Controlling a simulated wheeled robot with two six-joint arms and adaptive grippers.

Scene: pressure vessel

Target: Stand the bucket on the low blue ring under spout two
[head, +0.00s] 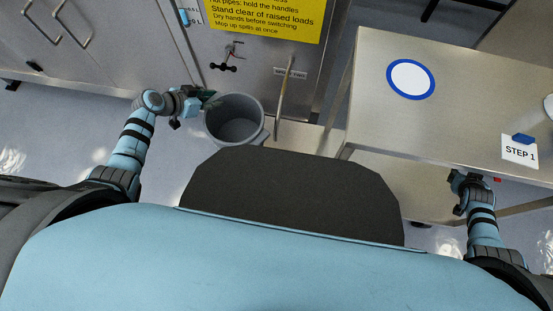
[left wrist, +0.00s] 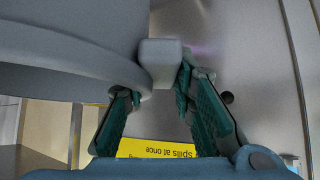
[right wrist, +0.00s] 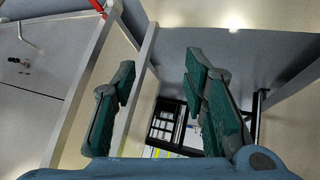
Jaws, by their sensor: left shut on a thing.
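The grey bucket (head: 235,118) is in front of the steel vessel panel, left of a thin curved pipe (head: 281,105) under a small label too small to read surely. My left gripper (head: 210,98) is shut on the bucket's rim block, seen in the left wrist view (left wrist: 160,62); the bucket wall (left wrist: 70,40) fills that view's upper left. A blue ring with a white centre (head: 431,80) lies on the steel bench; I see no ring under the pipe, where the bucket may hide the floor. My right gripper (right wrist: 160,85) is open and empty, beside the bench's front edge.
The steel bench (head: 380,130) stands at the right, with a STEP 1 card (head: 519,150) and a blue block (head: 523,138) on it. A tap with a black handle (head: 223,67) sticks out of the panel above the bucket. Floor is clear at the left.

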